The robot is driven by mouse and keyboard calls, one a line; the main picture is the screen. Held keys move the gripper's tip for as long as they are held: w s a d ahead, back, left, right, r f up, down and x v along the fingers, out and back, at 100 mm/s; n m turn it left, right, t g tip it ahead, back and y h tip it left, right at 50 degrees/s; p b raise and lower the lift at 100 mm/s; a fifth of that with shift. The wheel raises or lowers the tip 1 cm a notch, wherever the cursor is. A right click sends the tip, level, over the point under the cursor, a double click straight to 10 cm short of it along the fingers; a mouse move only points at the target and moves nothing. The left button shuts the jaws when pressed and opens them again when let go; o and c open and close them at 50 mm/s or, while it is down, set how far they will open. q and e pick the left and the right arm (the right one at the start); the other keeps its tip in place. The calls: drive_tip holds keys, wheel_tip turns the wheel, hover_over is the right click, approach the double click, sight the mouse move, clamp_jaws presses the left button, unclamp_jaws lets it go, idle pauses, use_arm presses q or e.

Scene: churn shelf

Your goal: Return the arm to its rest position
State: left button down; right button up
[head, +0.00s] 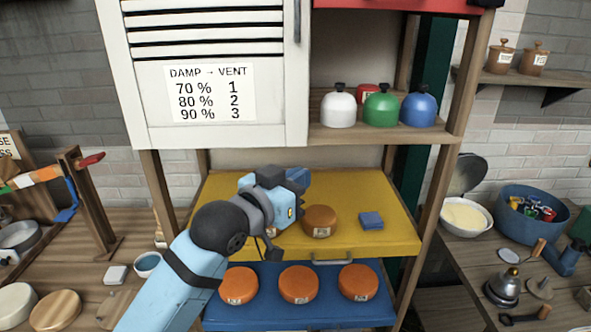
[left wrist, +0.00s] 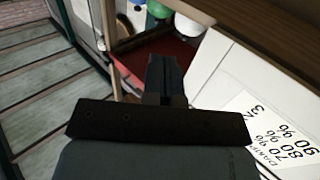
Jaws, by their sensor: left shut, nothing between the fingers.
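My left arm comes in from the lower left of the head view. Its gripper (head: 298,180) is in front of the shelf, over the yellow board (head: 385,205). The fingers are shut with nothing between them. In the left wrist view the shut fingers (left wrist: 165,78) point towards the shelf with the domed pots. The gripper appears apart from everything around it. My right gripper is in neither view.
A white cabinet door (head: 135,90) with a damp-vent card (head: 210,93) hangs above left. White, green (head: 381,105) and blue domed pots stand on the shelf beside it. Orange rounds lie on the yellow board and the blue board (head: 330,312) below. Side counters hold bowls and tools.

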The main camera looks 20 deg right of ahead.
use_arm(q)
drive_tip(key=s+a+f+n+t+y, duration=0.2)
drive_tip(key=a+f+n+y, duration=0.2)
drive_tip(key=a+f, duration=0.75)
drive_tip(key=s+a+f+n+t+y, duration=0.3)
drive_tip(key=a+f, duration=0.5)
drive_tip(key=f, duration=0.7)
drive_tip(key=s+a+f+n+g+y+p, duration=0.1)
drive_tip(key=s+a+f+y, duration=0.4)
drive_tip(key=s+a+f, duration=1.2)
drive_tip(key=shift+a+f+n+g+y, duration=0.3)
drive_tip(key=shift+a+f+n+g, duration=0.35)
drive_tip(key=shift+g, duration=0.25)
drive_tip(key=shift+s, duration=0.1)
